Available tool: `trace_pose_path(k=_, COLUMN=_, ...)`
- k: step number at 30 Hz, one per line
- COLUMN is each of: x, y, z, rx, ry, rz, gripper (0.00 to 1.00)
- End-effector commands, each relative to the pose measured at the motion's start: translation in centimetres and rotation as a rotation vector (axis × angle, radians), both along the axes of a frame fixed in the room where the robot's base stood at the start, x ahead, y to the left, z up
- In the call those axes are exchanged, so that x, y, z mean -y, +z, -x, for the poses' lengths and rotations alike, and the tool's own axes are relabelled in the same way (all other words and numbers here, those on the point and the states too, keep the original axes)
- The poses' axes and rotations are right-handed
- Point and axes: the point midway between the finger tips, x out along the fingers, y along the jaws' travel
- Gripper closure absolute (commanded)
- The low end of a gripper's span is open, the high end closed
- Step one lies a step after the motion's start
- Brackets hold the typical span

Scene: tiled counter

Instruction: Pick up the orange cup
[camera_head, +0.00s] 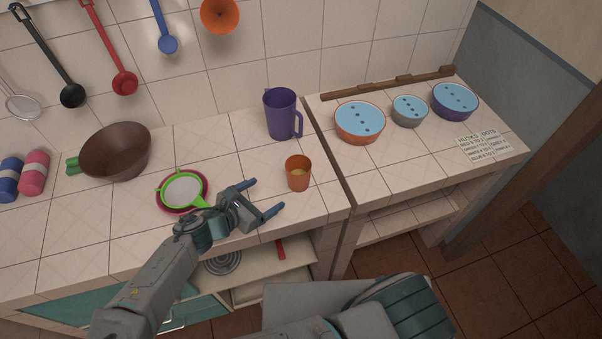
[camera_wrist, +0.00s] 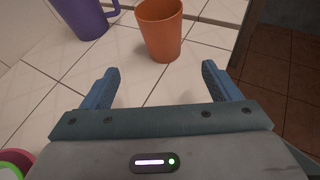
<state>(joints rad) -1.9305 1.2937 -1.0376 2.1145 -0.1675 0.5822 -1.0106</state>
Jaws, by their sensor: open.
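The orange cup (camera_head: 298,175) stands upright on the tiled counter, near the right end of its left section.
A purple pitcher (camera_head: 281,115) stands behind the cup. Several lidded bowls stand on the right counter. Counter around the cup is clear.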

Motion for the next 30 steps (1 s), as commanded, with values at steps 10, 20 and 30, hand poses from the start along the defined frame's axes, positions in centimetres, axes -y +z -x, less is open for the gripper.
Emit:
trace_pose_path(k=10, x=4.0, y=-2.8, z=-4.1, rx=0.001, ry=-0.007, rz=0.001, gripper=0.17)
trace_pose_path(k=20, x=5.5, y=-3.5, z=-5.8, rx=0.001, ry=-0.005, rz=0.0, gripper=0.17)
trace_pose_path(k=30, x=8.1, y=-5.2, z=-8.1, rx=0.0, ry=-0.006, rz=-0.001, gripper=0.17)
